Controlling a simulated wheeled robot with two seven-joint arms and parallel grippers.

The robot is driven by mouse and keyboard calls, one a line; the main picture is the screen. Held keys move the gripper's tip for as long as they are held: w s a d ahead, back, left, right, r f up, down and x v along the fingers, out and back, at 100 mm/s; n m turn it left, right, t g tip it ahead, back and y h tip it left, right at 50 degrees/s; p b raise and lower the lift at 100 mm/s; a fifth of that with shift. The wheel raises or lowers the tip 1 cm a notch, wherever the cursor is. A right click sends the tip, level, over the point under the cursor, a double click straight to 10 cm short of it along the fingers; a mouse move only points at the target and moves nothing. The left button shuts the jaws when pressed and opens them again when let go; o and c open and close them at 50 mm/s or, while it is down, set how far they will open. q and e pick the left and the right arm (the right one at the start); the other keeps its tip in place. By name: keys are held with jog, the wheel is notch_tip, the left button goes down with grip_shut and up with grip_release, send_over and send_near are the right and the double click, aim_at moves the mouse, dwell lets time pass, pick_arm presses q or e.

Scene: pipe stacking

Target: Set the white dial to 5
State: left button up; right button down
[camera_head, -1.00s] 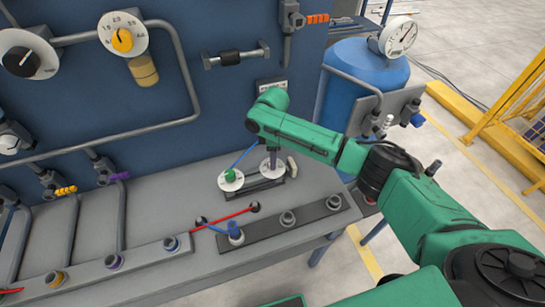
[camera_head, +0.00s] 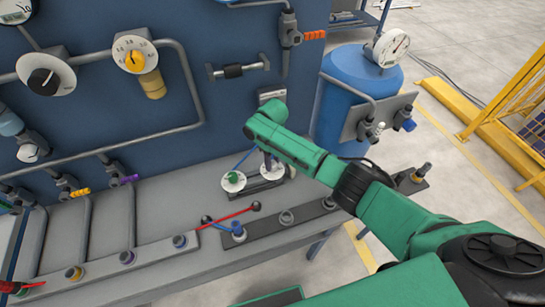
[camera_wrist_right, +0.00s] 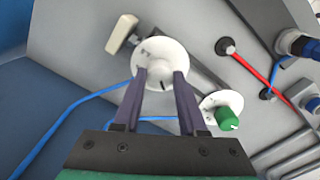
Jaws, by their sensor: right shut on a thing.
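The white dial (camera_head: 272,171) lies on the bench against the blue panel, partly hidden by my right gripper (camera_head: 268,160). In the right wrist view the white dial (camera_wrist_right: 160,55) is a round white disc with small dark marks, too small to read. The knob is mostly hidden between the fingertips. A similar dial with a green knob (camera_wrist_right: 227,118) sits beside it, apart from the fingers. My left gripper is not in view.
A small beige block (camera_wrist_right: 121,34) is near the white dial's edge. A red rod (camera_head: 228,217) and a blue hose (camera_head: 243,158) are close by. Pipe fittings (camera_head: 287,217) stand along the bench front. The blue tank (camera_head: 345,100) is to the right.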

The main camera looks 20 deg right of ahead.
jog(key=m+p, duration=0.1)
jog(key=m, duration=0.2)
jog(key=shift+r+m+p, duration=0.15)
jog(key=shift+m+p, duration=0.15)
jog(key=shift+m, duration=0.1)
jog(key=m+p, duration=0.1)
jog(key=m, duration=0.2)
jog(key=shift+m, duration=0.3)
jog(key=m, duration=0.3)
jog(key=shift+w+m, duration=0.1)
jog(key=shift+m, duration=0.2)
jog(key=m, duration=1.2)
jog(key=shift+w+m, duration=0.1)
jog(key=shift+m, duration=0.2)
jog(key=m, duration=0.3)
jog(key=shift+m, duration=2.3)
